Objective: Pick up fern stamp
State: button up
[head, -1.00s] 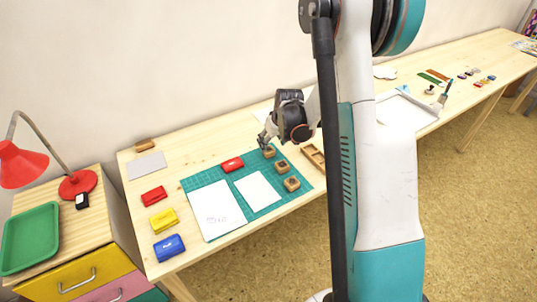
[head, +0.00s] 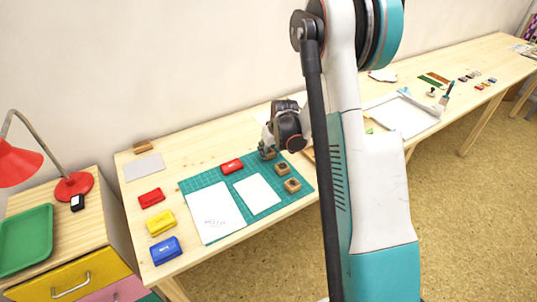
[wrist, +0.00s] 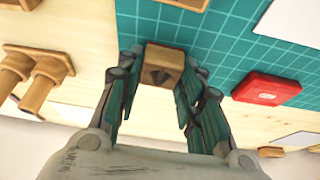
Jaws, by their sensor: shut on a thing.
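A small wooden block stamp (wrist: 162,65) is between the fingers of my gripper (wrist: 160,78) in the wrist view, with a dark hollow in its near face. My gripper is shut on it. In the head view my gripper (head: 267,152) is low at the back right corner of the green cutting mat (head: 205,181), largely covering this stamp. Two similar wooden stamps, a middle one (head: 281,169) and a front one (head: 292,185), stand in a row toward the front. Their designs are too small to tell, and I cannot read the held stamp's design.
A red inkpad (head: 231,166) lies on the mat left of my gripper. White paper (head: 216,211) and a smaller card (head: 257,194) lie on the mat. Red, yellow (head: 161,222) and blue (head: 165,250) inkpads line the table's left side. Wooden pieces (wrist: 45,75) stand close by.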

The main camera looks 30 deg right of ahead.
aim_at(269, 152)
notch_tip(269, 152, up, 20)
jog(key=p, duration=0.7)
jog(key=o, duration=0.4)
jog(key=c, duration=0.4)
jog(key=shift+a, duration=0.1)
